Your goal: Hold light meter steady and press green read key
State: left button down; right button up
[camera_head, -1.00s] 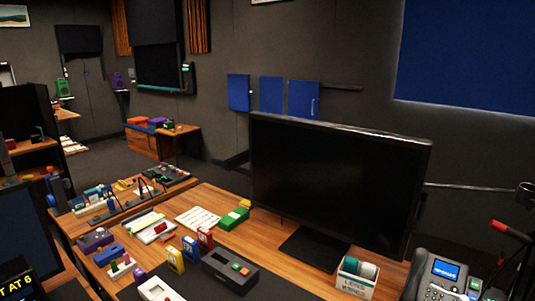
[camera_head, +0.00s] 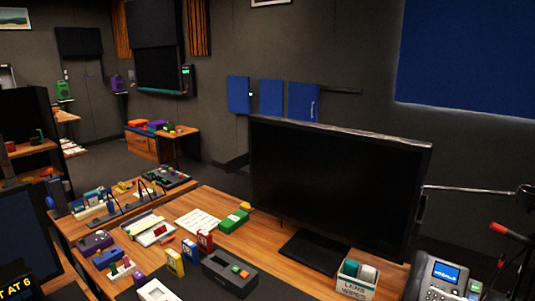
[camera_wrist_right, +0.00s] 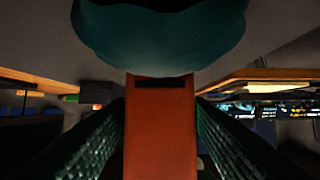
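I cannot tell which is the light meter. Neither gripper shows in the head view. The right wrist view shows my right gripper (camera_wrist_right: 160,108), its two dark ribbed fingers on either side of an orange block (camera_wrist_right: 160,130) below a teal rounded shape (camera_wrist_right: 160,38). Whether they touch the block is unclear.
A large black monitor (camera_head: 335,190) stands behind the block. A lens-wipes box (camera_head: 356,281) and a phone (camera_head: 440,275) are at right.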

jog(key=o, duration=0.3)
jog(key=shift+d, duration=0.1)
jog(key=v, duration=1.2)
jog(key=o, duration=0.3)
jog(key=shift+o, duration=0.2)
jog(key=shift+p+v, duration=1.5)
jog(key=shift+v, duration=1.45)
